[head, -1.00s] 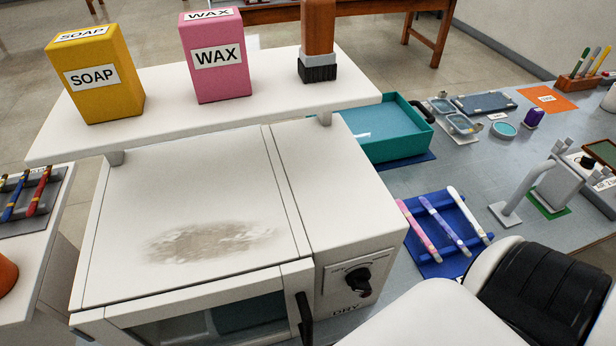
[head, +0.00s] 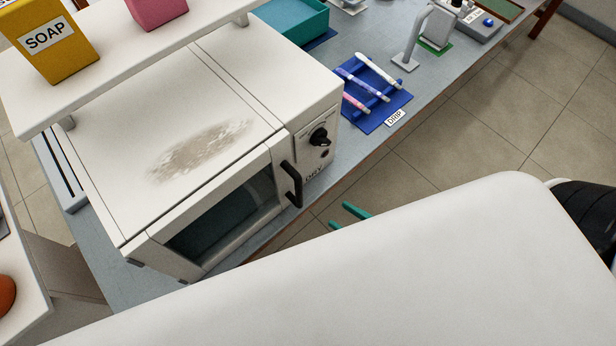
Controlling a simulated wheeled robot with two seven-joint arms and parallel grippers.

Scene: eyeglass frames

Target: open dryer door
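The dryer (head: 150,110) is a white box with a brown smudge on its top. Its door (head: 222,215) has a dark glass window and looks shut. A black vertical handle (head: 291,184) is on the door's right side, beside the panel with the black knob (head: 319,137). My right gripper (head: 344,217) shows as two teal fingertips set apart, to the right of and a little below the handle, not touching it. The rest of it is hidden behind my white arm. My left gripper is not in view.
A shelf above the dryer carries a yellow soap box (head: 45,40) and a pink wax box (head: 157,10). Open floor (head: 490,125) lies in front of the table.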

